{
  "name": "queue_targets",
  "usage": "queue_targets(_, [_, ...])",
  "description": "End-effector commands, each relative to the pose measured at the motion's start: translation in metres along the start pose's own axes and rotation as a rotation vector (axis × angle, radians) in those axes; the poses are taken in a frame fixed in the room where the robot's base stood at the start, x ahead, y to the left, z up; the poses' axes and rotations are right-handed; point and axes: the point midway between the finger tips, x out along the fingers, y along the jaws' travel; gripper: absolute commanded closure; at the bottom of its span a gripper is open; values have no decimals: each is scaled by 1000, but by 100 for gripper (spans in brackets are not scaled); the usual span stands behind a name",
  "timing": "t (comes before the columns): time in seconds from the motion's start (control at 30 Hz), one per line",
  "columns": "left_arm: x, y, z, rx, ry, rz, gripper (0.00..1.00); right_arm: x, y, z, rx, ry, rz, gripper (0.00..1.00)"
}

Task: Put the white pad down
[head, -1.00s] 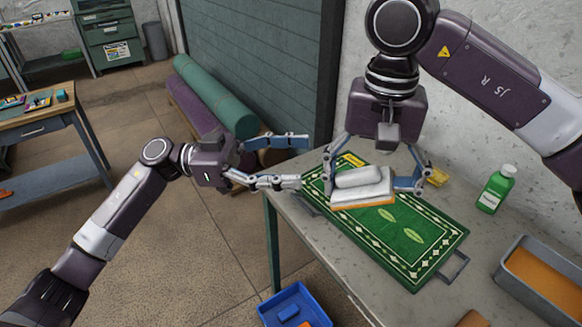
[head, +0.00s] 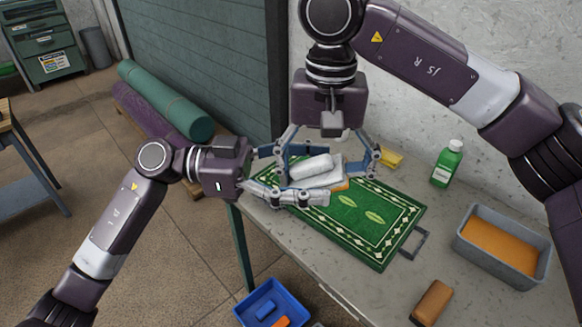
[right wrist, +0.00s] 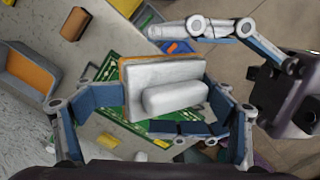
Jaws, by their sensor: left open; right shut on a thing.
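The white pad (head: 313,167) has a raised white grip bar and an orange edge. My right gripper (head: 322,178) is shut on it from above, with one finger at each end, as the right wrist view of the pad (right wrist: 190,72) also shows. The pad is over the left end of the green patterned mat (head: 375,218); I cannot tell whether it touches. My left gripper (head: 325,174) is open, coming in from the left. One of its fingers lies in front of the pad and the other behind it, partly hidden.
The mat lies on a grey table (head: 365,290). A green bottle (head: 446,165), a grey tub with orange contents (head: 502,245), a brown block (head: 433,303) and a yellow piece (head: 391,158) stand around it. A blue bin (head: 270,305) is below the table's front edge.

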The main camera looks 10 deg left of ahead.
Motion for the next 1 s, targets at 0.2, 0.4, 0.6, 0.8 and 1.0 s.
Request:
queue_targets(0.2, [6,0,0,1,0,-1,29,0,0,0,0,0,0,79])
queue_targets(0.4, [6,0,0,1,0,-1,32,0,0,0,0,0,0,79])
queue_targets(0.6, [6,0,0,1,0,-1,54,0,0,0,0,0,0,79])
queue_targets(0.8, [6,1,-1,1,1,3,74,0,0,-1,1,2,0,22])
queue_targets(1.0, [6,1,-1,1,1,2,74,0,0,0,1,1,-1,0])
